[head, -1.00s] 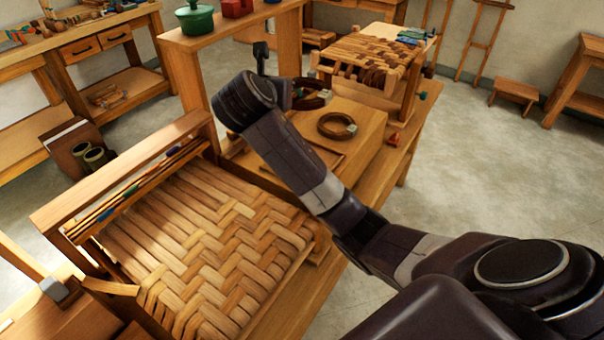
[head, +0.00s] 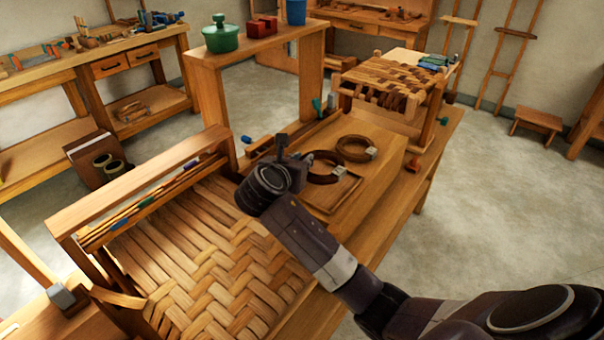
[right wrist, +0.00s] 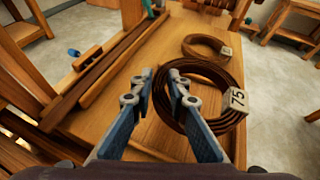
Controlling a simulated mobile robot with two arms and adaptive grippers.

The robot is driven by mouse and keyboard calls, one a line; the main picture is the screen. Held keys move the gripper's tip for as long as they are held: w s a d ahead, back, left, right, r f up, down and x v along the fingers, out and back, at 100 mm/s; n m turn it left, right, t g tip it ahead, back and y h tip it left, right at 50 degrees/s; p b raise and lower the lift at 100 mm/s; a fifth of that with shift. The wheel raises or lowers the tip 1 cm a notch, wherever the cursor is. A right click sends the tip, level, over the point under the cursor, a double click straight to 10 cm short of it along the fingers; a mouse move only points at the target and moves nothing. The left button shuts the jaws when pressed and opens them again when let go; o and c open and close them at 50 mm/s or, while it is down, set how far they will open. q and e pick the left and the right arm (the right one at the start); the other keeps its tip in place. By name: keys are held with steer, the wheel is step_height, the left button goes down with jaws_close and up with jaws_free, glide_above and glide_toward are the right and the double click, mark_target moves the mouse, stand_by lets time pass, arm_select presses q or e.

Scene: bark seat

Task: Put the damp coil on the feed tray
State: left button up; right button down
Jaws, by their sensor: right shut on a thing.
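In the right wrist view, my right gripper (right wrist: 162,78) has one finger inside the ring of this coil (right wrist: 225,78), whose pale tag reads 75. The coil is over the far part of a shallow wooden tray (head: 347,188), seemingly the feed tray; I cannot tell whether they touch. A second, similar coil (head: 354,137) lies just behind on the wooden block, also with a pale tag (right wrist: 226,51). My left gripper is out of view.
A woven seat (head: 215,260) in a wooden frame fills the near left. A raised shelf (head: 250,52) with a green pot (head: 220,36) stands behind. A smaller woven stool (head: 385,80) stands beyond the coils. Open floor lies to the right.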

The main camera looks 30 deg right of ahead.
step_height(320, 180, down, 5)
steer(key=shift+r, duration=0.2)
steer(key=c, duration=1.8)
jaws_free()
steer(key=shift+c, duration=0.2)
steer(key=shift+s+a+r, duration=0.1)
steer(key=v, duration=1.2)
